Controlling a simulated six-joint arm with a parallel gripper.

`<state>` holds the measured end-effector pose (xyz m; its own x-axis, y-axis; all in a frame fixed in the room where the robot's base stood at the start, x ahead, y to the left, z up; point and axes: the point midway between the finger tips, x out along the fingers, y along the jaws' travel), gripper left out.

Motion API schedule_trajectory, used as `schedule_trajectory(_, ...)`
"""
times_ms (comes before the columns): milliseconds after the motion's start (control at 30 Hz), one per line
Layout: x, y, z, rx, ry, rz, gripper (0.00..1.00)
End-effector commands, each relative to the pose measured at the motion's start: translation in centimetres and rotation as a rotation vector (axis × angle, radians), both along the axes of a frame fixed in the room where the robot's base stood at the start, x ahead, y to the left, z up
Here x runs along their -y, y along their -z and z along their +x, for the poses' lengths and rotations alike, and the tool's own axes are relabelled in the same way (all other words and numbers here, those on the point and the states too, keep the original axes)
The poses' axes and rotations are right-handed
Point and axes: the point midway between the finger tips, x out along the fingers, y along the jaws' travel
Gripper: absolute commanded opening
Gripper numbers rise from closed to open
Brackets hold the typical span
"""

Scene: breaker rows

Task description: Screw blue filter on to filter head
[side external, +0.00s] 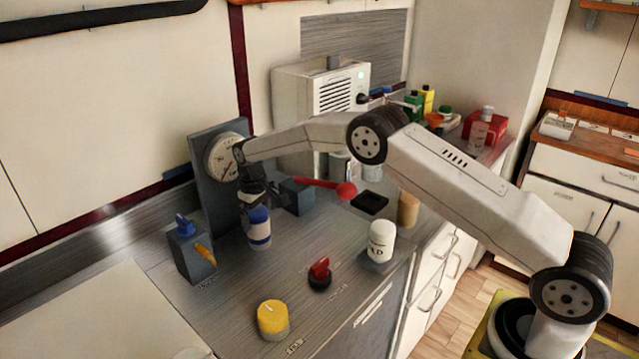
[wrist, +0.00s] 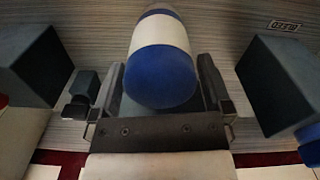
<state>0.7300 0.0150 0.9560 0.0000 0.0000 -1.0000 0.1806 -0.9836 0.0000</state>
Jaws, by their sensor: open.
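The blue filter (side external: 258,238) is a blue cylinder with a white band, roughly upright in front of the grey panel. In the wrist view the blue filter (wrist: 160,75) lies between the spread fingers of my gripper (wrist: 161,88), with its blue end toward the camera. My gripper (side external: 252,194) is open, pointing down at the filter's top. The fingers stand either side of it; a grip is not visible. I cannot pick out the filter head with certainty; my gripper may hide it.
A grey box with a red lever (side external: 325,183) stands right of the filter; a grey box with a blue knob (side external: 186,224) stands left. A white canister (side external: 381,242), red knob (side external: 320,270) and yellow knob (side external: 272,318) stand in front. Clear counter lies between.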

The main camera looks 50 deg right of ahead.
Motion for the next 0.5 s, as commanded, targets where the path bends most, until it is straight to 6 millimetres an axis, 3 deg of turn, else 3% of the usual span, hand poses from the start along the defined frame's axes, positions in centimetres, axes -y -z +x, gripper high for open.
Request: schedule_trajectory(500, 0.00, 0.01, 0.00, 0.000, -0.350, 0.000, 1.00)
